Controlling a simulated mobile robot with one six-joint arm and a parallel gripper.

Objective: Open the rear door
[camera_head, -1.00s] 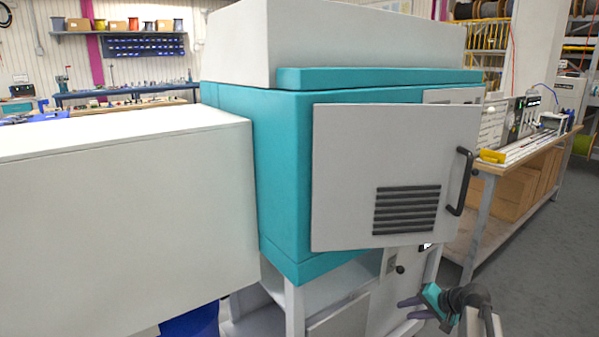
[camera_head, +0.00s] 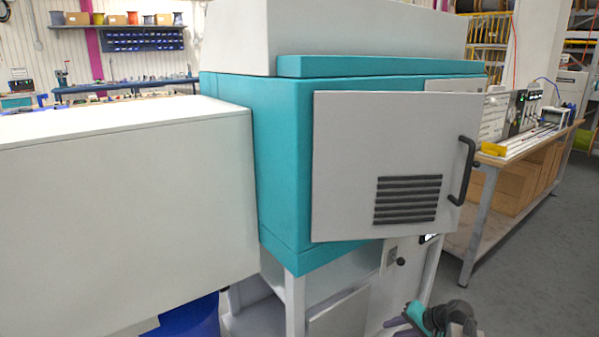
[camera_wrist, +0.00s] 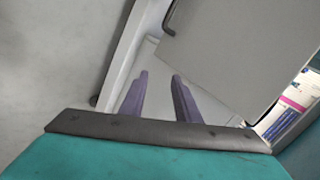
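The rear door (camera_head: 345,160) is a light grey panel with a dark louvred vent and a black bar handle (camera_head: 466,170) near its right edge. It stands ajar on the teal machine housing (camera_head: 275,170), its handle side swung out towards me. My gripper (camera_head: 400,327) is low at the bottom edge of the head view, below the door and apart from the handle, partly cut off. In the wrist view its two purple fingers (camera_wrist: 160,95) are spread with nothing between them. The door (camera_wrist: 245,50) fills the upper right there, with its handle (camera_wrist: 168,20) at the top.
A large white box-shaped unit (camera_head: 120,200) stands close at left. A blue bin (camera_head: 190,318) is under it. A workbench (camera_head: 500,160) with equipment and cartons is at right. Grey floor (camera_head: 540,240) is free between the door and the lower right.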

